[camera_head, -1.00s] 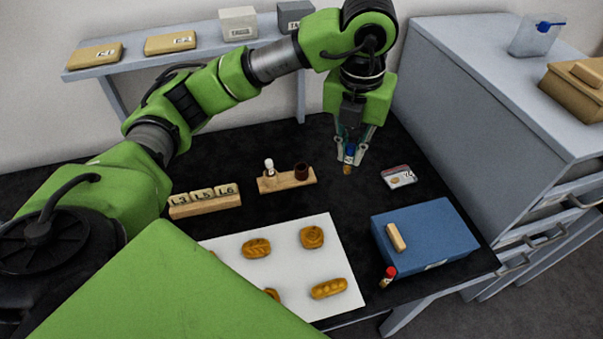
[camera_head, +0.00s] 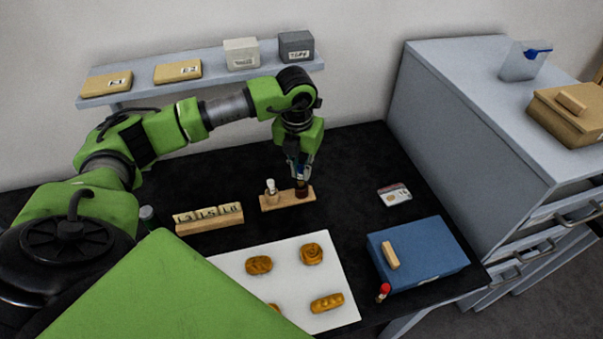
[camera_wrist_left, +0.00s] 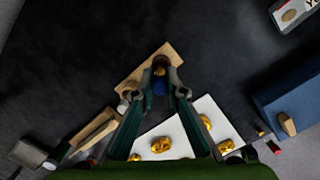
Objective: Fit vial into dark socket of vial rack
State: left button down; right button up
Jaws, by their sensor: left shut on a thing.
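The vial, with a blue cap (camera_wrist_left: 158,88) and amber lower end (camera_wrist_left: 160,69), is gripped by my left gripper (camera_head: 301,178), which is shut on it. The wooden vial rack (camera_head: 276,204) stands on the black table, with a white-capped vial (camera_head: 270,186) at its left and the dark socket (camera_head: 301,193) at its right. The gripper is over the dark socket with the vial pointing down. Whether the vial's tip is inside the socket or just above it, I cannot tell. The rack also shows in the left wrist view (camera_wrist_left: 134,78). My right gripper is not in view.
A block holder (camera_head: 208,219) stands left of the rack. In front lie a white sheet (camera_head: 290,284) with pastries, a blue box (camera_head: 425,252) and a red-capped vial (camera_head: 383,292). A card (camera_head: 394,195) lies at right. The table behind the rack is clear.

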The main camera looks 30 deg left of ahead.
aim_at(302, 186)
pick_arm(q)
notch_tip(302, 186, down, 3)
jog(key=shift+d+r, duration=0.1)
jog(key=shift+f, duration=0.2)
jog(key=c, duration=2)
grip_release()
jog(key=shift+r, duration=0.1)
jog(key=shift+c, duration=0.2)
jog(key=shift+r+p, duration=0.3)
jog(key=shift+r+b, duration=0.35)
notch_tip(302, 186, up, 11)
jog(key=s+b, duration=0.1)
jog(key=b, duration=0.1)
jog(key=shift+s+d, duration=0.2)
jog(key=shift+s, duration=0.05)
